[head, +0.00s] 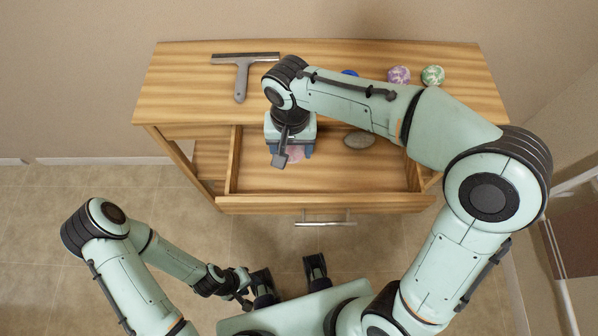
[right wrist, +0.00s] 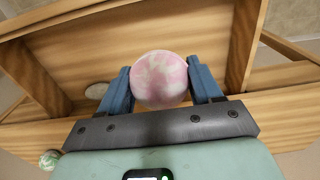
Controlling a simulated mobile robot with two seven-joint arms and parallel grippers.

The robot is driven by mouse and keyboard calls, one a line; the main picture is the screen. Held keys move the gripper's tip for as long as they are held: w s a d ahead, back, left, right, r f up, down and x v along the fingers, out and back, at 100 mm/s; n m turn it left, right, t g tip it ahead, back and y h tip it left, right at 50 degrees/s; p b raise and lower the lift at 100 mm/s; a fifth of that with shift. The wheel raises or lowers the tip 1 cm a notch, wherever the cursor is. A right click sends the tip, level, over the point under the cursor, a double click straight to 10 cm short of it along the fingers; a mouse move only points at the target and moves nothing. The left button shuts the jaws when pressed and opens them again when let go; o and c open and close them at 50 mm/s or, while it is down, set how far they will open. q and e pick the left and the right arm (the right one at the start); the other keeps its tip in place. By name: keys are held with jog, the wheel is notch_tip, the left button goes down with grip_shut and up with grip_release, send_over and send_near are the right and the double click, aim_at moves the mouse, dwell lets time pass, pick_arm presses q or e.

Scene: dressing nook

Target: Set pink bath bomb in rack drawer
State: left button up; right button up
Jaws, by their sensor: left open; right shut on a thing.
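The pink bath bomb (right wrist: 160,79), pink and white marbled, sits between the two blue fingers of my right gripper (right wrist: 160,88), which is shut on it. In the head view the right gripper (head: 293,153) is over the left part of the open rack drawer (head: 320,181), and a little of the bath bomb shows below it. I cannot tell whether the bath bomb touches the drawer floor. My left gripper (head: 289,276) is open and empty, low in front of the drawer.
A grey oval stone (head: 358,140) lies in the drawer, right of the right gripper. On the rack top (head: 180,95) are a squeegee (head: 243,72), a purple ball (head: 399,75), a green ball (head: 432,75) and a blue item (head: 350,72) partly hidden by my right arm.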

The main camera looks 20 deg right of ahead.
jog(key=b, duration=0.1)
send_over(292, 180)
notch_tip(292, 180, down, 10)
jog(key=shift+s+r, duration=0.1)
jog(key=shift+r, duration=0.1)
jog(key=shift+f+b, duration=0.4)
jog(key=shift+f, duration=2)
jog(key=o, duration=0.7)
jog(key=shift+f, duration=0.2)
jog(key=o, duration=0.4)
jog(key=shift+o, duration=0.2)
jog(key=shift+r, duration=0.2)
jog(key=shift+r, duration=0.4)
notch_tip(292, 180, up, 11)
jog(key=shift+d+r+p, duration=0.1)
jog(key=shift+r+p, duration=0.05)
jog(key=shift+p, duration=0.75)
